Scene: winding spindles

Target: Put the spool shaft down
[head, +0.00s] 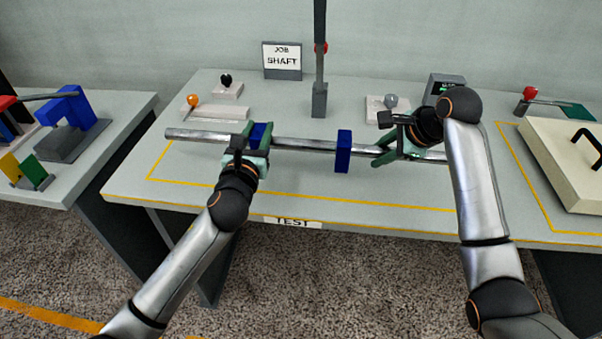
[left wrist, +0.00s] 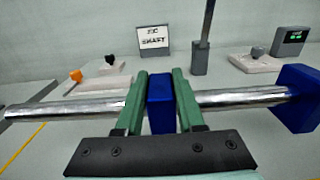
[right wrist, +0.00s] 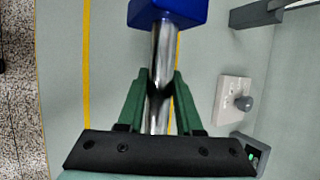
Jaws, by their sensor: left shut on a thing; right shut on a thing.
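The spool shaft (head: 300,143) is a long silver rod lying level, left to right, over the table marked TEST. It carries two blue square blocks; the right one (head: 343,150) is in plain view. My left gripper (head: 258,138) is shut on the shaft at the left blue block, with its green fingers on either side of that block (left wrist: 160,104) in the left wrist view. My right gripper (head: 386,152) is shut on the bare rod right of the other block; the rod (right wrist: 161,75) runs between its fingers in the right wrist view. Any gap beneath the shaft is unclear.
Behind the shaft stand a dark post (head: 319,100), a JOB SHAFT sign (head: 282,61), an orange-knobbed lever (head: 193,101), a black knob (head: 226,80) and a grey-knobbed plate (head: 375,108). A cream lidded box (head: 550,150) is at right. The table front is clear.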

